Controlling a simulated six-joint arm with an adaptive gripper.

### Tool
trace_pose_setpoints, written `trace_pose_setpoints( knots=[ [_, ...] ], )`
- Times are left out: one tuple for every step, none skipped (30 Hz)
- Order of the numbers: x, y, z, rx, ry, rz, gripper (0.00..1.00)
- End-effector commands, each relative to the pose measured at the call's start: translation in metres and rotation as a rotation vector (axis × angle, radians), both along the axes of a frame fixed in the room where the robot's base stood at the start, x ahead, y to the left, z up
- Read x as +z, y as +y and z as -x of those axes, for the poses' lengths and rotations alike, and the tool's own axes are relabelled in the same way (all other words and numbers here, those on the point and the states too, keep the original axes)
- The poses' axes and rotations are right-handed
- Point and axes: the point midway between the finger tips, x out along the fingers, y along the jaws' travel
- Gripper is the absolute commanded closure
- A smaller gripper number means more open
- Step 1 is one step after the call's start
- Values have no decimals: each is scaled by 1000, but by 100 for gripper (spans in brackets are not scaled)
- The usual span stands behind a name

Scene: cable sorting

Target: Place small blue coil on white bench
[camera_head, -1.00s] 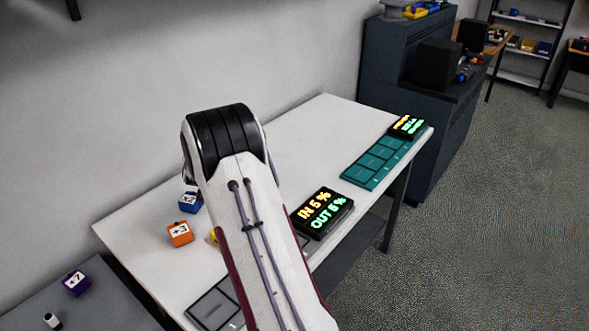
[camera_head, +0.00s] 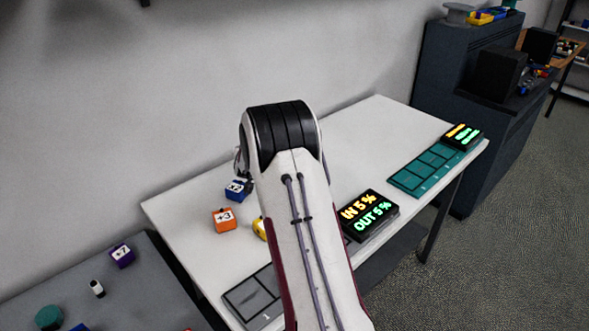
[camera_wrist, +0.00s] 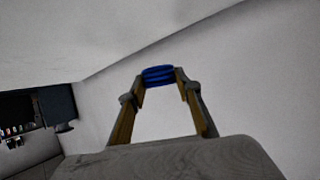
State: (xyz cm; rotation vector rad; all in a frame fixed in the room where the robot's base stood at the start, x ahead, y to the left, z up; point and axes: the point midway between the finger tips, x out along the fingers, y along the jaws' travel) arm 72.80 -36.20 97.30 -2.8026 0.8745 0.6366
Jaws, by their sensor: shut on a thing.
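In the wrist view, my gripper (camera_wrist: 160,80) is shut on a small blue coil (camera_wrist: 159,75), held between its two fingertips. Pale wall and a pale surface show around it, and I cannot tell how high the coil is. In the head view, my arm hides the gripper and the coil. The white bench (camera_head: 365,125) runs across the middle of the head view, with my arm in front of it.
On the bench are a blue block (camera_head: 238,190), an orange "+3" block (camera_head: 224,220), a partly hidden yellow object (camera_head: 259,228), a display (camera_head: 369,214), a teal tray (camera_head: 408,180) and a grey tray (camera_head: 245,293). A grey table (camera_head: 150,290) stands left. The bench's back is clear.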

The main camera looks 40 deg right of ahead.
Motion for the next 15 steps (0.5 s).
trace_pose_setpoints(
  knots=[
    [-7,0,0,-1,3,-1,89],
    [-11,0,0,-1,3,-1,89],
    [-16,0,0,0,3,-2,89],
    [-20,0,0,0,3,-1,89],
    [-25,0,0,0,2,-2,89],
    [-31,0,0,0,2,-2,89],
    [-34,0,0,0,2,-2,89],
    [-38,0,0,0,2,-2,89],
    [-43,0,0,0,2,-1,89],
    [-46,0,0,0,2,-1,89],
    [-48,0,0,0,1,-2,89],
    [-51,0,0,0,0,-1,89],
    [-52,0,0,0,0,-1,89],
    [-53,0,0,0,0,-1,89],
    [-54,0,0,0,0,-1,89]
  ],
)
